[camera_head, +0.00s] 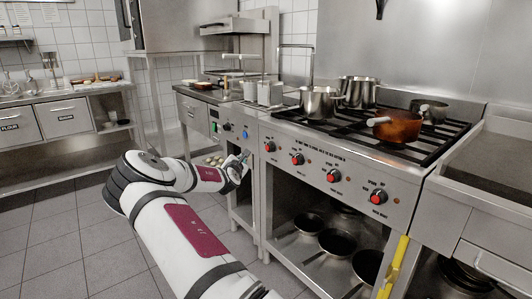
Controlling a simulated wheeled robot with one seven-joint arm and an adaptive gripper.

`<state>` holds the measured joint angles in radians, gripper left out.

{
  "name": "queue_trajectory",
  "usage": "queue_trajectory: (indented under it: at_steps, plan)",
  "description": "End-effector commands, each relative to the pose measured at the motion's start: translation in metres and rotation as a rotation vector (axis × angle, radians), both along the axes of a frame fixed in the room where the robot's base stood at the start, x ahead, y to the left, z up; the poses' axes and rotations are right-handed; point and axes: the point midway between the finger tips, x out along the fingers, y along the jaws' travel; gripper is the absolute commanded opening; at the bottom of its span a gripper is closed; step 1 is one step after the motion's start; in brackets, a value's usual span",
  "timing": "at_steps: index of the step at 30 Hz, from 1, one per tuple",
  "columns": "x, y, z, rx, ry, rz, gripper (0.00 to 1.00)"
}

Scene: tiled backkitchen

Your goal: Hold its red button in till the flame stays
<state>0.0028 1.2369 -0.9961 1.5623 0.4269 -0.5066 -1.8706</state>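The leftmost red button (268,146) is just right of my gripper (244,160). The other red buttons follow to the right: one (295,159), another (331,176) and the one nearest me (375,197). My gripper is at the range's left front corner, small and dark in the picture. I cannot tell whether its fingers are open or touch the panel. No flame is visible at the burners; pots and grates hide parts of them.
Steel pots (318,104) and a copper-coloured pan (397,127) stand on the grates. A fryer unit (228,122) with a blue knob adjoins at left. Dark pans (338,243) sit on the open shelf below. A yellow item (394,265) hangs at right. The tiled floor at left is clear.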

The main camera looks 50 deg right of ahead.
Motion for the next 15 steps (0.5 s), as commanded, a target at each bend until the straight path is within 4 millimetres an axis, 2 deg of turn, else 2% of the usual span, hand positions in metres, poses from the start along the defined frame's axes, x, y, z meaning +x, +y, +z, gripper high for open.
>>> queue_trajectory:
  at_steps: [10, 15]
  plan:
    - [-0.001, -0.003, 0.000, 0.004, -0.001, -0.002, 0.00]
    - [-0.005, -0.016, 0.001, 0.006, -0.002, -0.004, 0.00]
